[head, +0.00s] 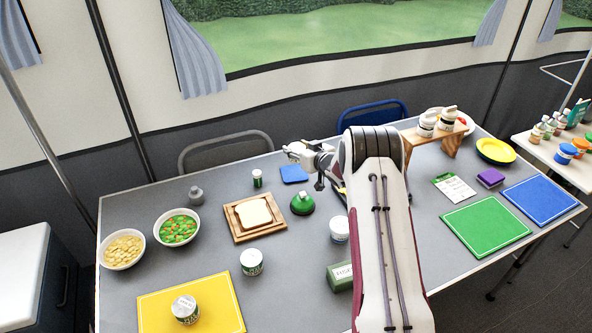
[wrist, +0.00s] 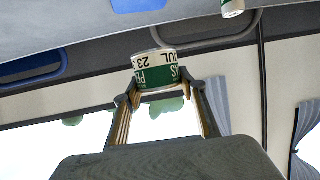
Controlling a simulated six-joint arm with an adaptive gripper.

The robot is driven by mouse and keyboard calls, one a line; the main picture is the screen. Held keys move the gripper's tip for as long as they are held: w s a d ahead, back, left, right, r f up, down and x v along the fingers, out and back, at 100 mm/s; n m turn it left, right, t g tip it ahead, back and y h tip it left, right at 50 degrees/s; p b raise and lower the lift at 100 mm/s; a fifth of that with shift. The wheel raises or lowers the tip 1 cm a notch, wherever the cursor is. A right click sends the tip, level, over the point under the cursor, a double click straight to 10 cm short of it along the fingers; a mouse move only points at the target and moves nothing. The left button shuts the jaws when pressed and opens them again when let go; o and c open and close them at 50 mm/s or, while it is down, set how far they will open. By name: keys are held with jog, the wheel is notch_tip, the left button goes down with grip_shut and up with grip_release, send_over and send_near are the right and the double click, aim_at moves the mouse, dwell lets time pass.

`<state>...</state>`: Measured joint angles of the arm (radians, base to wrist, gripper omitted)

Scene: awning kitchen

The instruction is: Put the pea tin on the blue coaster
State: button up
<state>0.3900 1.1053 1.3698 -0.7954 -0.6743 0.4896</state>
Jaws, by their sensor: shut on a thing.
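The pea tin (wrist: 158,74), with a green and white label reading "PEAS" and "JUL 23", is between the two fingers of my gripper (wrist: 160,95). The wrist picture is upside down, and the tin is upright. In the head view my gripper (head: 312,158) is over the back of the table, shut on the tin (head: 296,148), which is partly hidden. The blue coaster (head: 294,174) lies flat and bare on the table, below the held tin. It also shows at the top edge of the wrist view (wrist: 138,4), apart from the tin.
A small jar (head: 257,178) stands left of the coaster. A green bottle (head: 302,204) and a sandwich board (head: 232,226) are nearer. A white-topped tin (head: 339,229) stands beside my arm.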

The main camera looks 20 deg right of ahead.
jog(key=shift+f, duration=2.45)
jog(key=shift+f, duration=1.85)
jog(key=shift+f, duration=0.15)
jog(key=o, duration=1.2)
jog(key=shift+v, duration=2.6)
jog(key=shift+w+r, duration=0.1)
jog(key=shift+r, duration=3.5)
